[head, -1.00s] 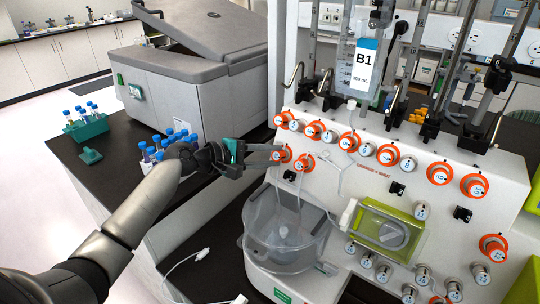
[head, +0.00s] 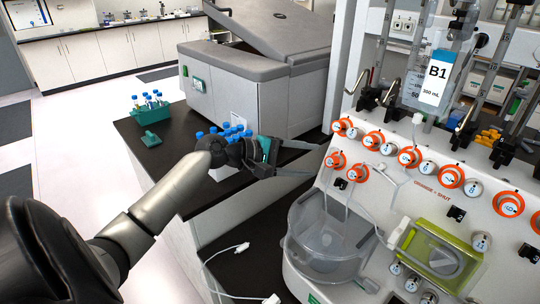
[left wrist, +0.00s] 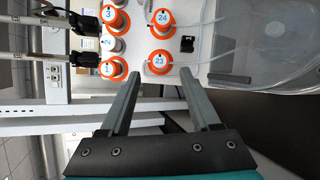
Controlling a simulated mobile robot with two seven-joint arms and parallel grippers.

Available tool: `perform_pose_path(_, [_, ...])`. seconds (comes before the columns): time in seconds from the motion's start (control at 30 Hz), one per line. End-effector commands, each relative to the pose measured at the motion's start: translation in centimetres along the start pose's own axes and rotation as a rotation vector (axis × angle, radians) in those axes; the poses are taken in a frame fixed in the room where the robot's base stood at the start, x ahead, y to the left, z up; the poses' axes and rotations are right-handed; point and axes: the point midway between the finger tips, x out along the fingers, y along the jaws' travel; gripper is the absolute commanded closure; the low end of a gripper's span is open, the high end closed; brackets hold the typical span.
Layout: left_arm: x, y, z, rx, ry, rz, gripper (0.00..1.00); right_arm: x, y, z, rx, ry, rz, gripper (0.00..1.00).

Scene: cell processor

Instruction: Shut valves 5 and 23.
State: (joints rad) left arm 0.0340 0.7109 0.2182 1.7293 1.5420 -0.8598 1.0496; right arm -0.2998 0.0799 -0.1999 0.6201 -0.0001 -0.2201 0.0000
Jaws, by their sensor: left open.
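Valve 23 (head: 335,160) is a white-faced knob with an orange collar showing, at the left of the lower pair on the machine's panel. My right gripper is not in view.
Valve 1 (left wrist: 114,68), valve 3 (left wrist: 112,17) and valve 24 (left wrist: 162,22) are close neighbours with orange collars. Red panel lettering (head: 430,196) appears to read "ORANGE = SHUT". A clear bowl (head: 322,240) lies below. A tube rack (head: 222,172) and a grey centrifuge (head: 250,85) stand left.

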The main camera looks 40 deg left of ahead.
Motion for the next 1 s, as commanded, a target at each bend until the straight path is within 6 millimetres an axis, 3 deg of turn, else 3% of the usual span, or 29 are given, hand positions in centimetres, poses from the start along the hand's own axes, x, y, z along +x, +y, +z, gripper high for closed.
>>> perform_pose_path(0.3, [-5.7, -0.1, 0.0, 0.001, 0.001, -0.003, 0.37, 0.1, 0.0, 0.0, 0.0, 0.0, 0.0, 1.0])
perform_pose_path(0.5, [-8.4, -0.1, 0.0, -0.001, 0.001, -0.001, 0.37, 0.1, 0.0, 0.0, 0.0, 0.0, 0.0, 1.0])
perform_pose_path(0.7, [-9.9, 0.0, 0.0, 0.0, -0.001, 0.0, 0.37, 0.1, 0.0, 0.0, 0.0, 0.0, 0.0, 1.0])
perform_pose_path(1.0, [-10.2, 0.0, 0.0, 0.001, -0.001, 0.0, 0.37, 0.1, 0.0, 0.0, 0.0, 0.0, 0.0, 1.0])
